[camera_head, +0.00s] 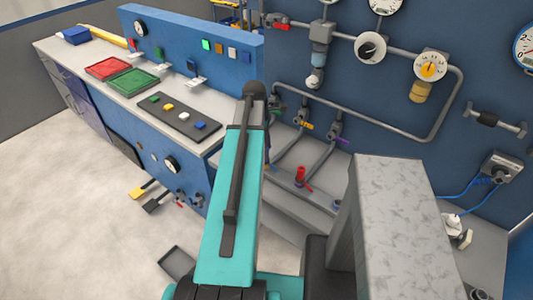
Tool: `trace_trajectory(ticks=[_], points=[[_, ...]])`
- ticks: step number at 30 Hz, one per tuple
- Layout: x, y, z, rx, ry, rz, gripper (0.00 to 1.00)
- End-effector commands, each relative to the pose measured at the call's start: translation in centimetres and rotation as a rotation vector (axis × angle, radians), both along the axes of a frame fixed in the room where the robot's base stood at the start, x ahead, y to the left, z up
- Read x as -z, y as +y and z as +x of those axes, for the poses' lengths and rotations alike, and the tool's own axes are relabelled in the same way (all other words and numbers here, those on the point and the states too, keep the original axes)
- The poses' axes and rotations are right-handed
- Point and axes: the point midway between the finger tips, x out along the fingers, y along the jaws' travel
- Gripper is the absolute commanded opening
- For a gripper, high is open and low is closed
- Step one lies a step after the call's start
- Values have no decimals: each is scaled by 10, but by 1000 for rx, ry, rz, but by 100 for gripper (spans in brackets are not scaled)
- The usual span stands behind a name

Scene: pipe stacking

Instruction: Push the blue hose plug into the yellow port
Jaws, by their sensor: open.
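I cannot make out a blue hose plug for certain. Thin blue lines (466,190) run from a grey wall box at the right, and a white fitting (459,231) lies near their lower end. A small blue-ringed part (337,204) sits on the grey ledge. No yellow port is clear; a fitting with a yellow handle (307,125) is on the back pipework, and a yellow cylinder (419,92) hangs under a gauge. My teal arm link stands in the middle foreground and hides part of the ledge. My gripper is not visible.
A blue console with a pale worktop (190,82) holds red (108,67) and green (134,80) trays at the left. Grey pipes and gauges line the blue wall. A red valve (300,176) stands on the ledge. The floor (70,190) at the left is clear.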

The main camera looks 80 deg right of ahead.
Motion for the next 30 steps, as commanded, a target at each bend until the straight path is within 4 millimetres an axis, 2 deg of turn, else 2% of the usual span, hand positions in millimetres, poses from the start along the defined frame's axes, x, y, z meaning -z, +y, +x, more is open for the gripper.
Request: trace_trajectory(ticks=[30], points=[[-100, -1, 17, 0, 0, -2, 46]])
